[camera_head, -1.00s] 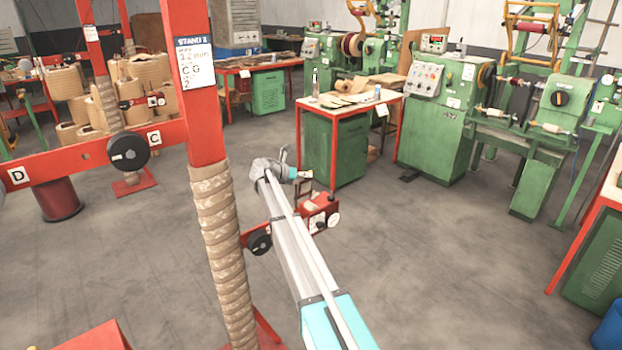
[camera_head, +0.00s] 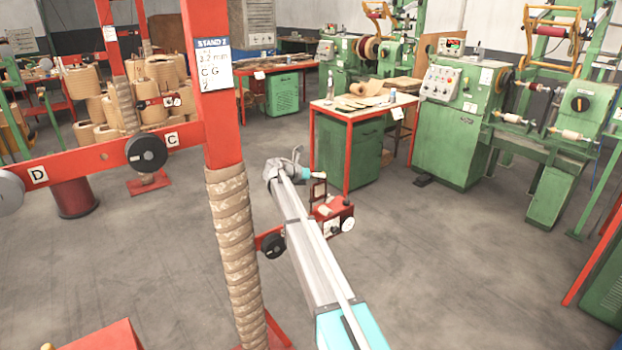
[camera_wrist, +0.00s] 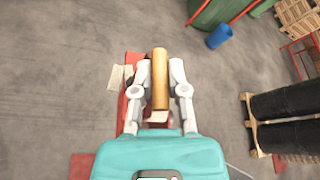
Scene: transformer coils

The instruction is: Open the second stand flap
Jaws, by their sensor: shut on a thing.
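The stand with the "STAND 2" label (camera_head: 213,60) has a red upright with a wrapped lower post. A red device (camera_head: 338,216) with round dials sits on its low arm, and a small dark red frame, seemingly the flap (camera_head: 313,194), stands up from it. My gripper (camera_head: 312,175) is at the top of this frame. In the wrist view my gripper (camera_wrist: 160,76) is shut on a golden-brown cylindrical bar (camera_wrist: 159,66), with one finger on each side. The red device beneath is partly hidden by the gripper. How the bar joins the flap is unclear.
A red-framed table (camera_head: 352,110) with a green cabinet stands behind the gripper. Green winding machines (camera_head: 455,130) are at the right. A red crossbar (camera_head: 95,160) with dark knobs extends left. In the wrist view, dark cylinders on pallets (camera_wrist: 290,104) lie right. Floor between is clear.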

